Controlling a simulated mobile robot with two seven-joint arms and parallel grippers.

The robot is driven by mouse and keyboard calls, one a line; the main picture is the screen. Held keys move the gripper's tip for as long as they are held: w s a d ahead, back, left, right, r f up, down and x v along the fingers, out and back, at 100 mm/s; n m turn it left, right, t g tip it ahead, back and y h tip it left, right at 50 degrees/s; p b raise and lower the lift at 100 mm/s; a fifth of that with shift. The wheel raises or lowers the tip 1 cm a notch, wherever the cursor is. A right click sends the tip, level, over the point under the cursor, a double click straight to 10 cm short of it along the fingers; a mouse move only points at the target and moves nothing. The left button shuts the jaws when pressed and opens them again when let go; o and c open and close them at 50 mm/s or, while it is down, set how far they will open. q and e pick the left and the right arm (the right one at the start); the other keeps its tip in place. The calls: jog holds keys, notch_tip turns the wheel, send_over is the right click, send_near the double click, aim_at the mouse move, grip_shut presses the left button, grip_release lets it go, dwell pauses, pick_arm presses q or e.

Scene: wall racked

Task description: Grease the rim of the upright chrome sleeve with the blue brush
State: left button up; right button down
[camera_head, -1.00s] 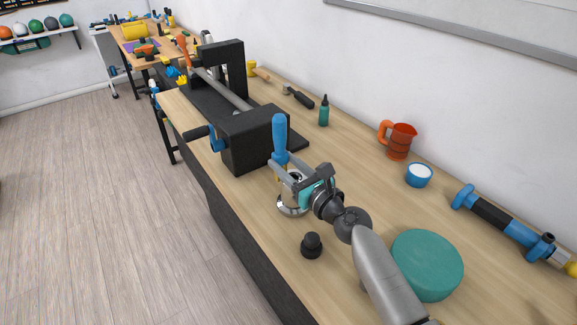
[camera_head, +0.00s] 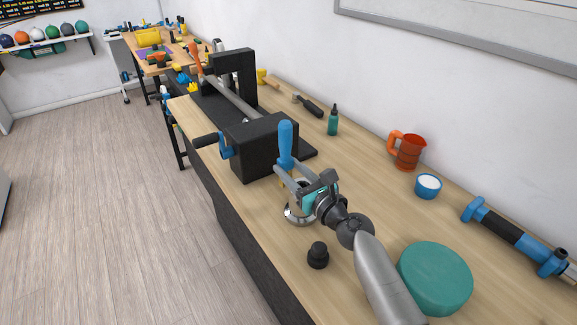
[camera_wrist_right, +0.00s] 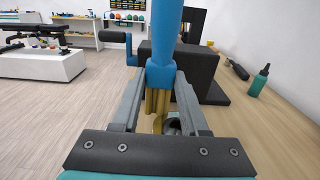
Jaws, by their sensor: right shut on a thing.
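The blue brush (camera_head: 286,140) stands upright, its blue handle rising above my right gripper (camera_head: 285,172). That gripper is shut on the brush. In the right wrist view the blue handle (camera_wrist_right: 164,45) sits between the fingers (camera_wrist_right: 158,98), with a yellowish lower part below it. The chrome sleeve (camera_head: 298,214) stands upright on the bench under the gripper, partly hidden by it. The brush's lower end is over or at the sleeve's opening; I cannot tell whether it touches the rim. My left gripper is not in view.
A black crank machine (camera_head: 262,150) stands just behind the sleeve. A small black knob-like part (camera_head: 318,256) is in front. A teal round block (camera_head: 435,277), a blue cup with white contents (camera_head: 428,187), an orange jug (camera_head: 407,150) and a green bottle (camera_head: 333,120) are to the right.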

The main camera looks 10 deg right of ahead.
jog(key=shift+p+v, duration=0.35)
jog(key=shift+v, duration=1.85)
jog(key=v, duration=0.3)
